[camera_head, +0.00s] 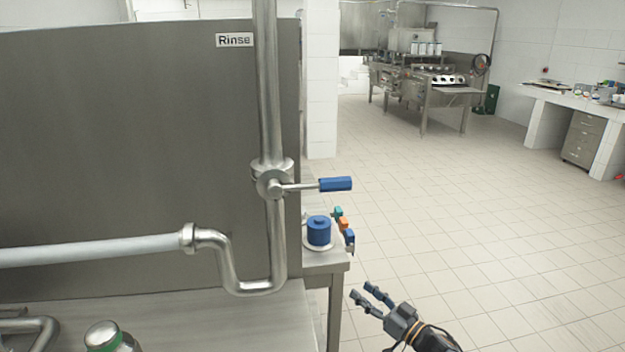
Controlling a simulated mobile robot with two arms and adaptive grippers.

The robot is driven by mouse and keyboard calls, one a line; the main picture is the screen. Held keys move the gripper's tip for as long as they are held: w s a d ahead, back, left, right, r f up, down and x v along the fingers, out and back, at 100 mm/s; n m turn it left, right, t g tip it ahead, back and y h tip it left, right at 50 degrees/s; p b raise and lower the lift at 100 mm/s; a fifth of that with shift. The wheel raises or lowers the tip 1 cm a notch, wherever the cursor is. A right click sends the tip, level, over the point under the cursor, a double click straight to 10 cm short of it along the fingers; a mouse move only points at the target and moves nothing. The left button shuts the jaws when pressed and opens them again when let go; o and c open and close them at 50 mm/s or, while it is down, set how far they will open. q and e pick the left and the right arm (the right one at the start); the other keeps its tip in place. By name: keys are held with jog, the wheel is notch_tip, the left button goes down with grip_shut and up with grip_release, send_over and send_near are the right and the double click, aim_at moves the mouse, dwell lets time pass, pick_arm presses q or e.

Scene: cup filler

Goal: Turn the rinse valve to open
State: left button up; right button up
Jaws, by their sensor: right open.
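The rinse valve (272,181) sits on a vertical steel pipe, below a label (234,40) that reads "Rinse". Its lever has a blue grip (335,184) and points to the right, roughly level and across the pipe. My right gripper (370,299) is at the bottom, right of the steel table's corner. It is open and empty, with two dark fingers pointing up and left. It is below the blue grip and apart from it. My left gripper is not in view.
A steel panel (120,150) stands behind the pipe. A blue cylinder (319,231) and several small coloured parts are on the table end below the lever. A bottle (104,336) stands at lower left. The tiled floor right of the lever is clear.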

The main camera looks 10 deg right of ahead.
aim_at(323, 184)
notch_tip(323, 184, up, 20)
jog(key=a+n+g+y, duration=0.2)
jog(key=n+g+y, duration=0.35)
jog(key=y, duration=0.25)
jog(key=s+a+r+n+g+p, duration=0.1)
jog(key=s+r+n+g, duration=0.3)
jog(key=r, duration=0.5)
jog(key=s+r+n+g+p, duration=0.1)
jog(key=s+r+n+g, duration=0.2)
jog(key=s+r+g, duration=0.35)
jog(key=a+p, duration=0.1)
jog(key=a, duration=0.2)
jog(key=w+a+r+p, duration=0.1)
jog(key=a, duration=0.3)
jog(key=w+a+r+p, duration=0.1)
jog(key=a, duration=0.3)
jog(key=shift+a+f+m, duration=0.15)
jog(key=shift+a+m, duration=0.1)
jog(key=shift+a, duration=0.6)
grip_shut()
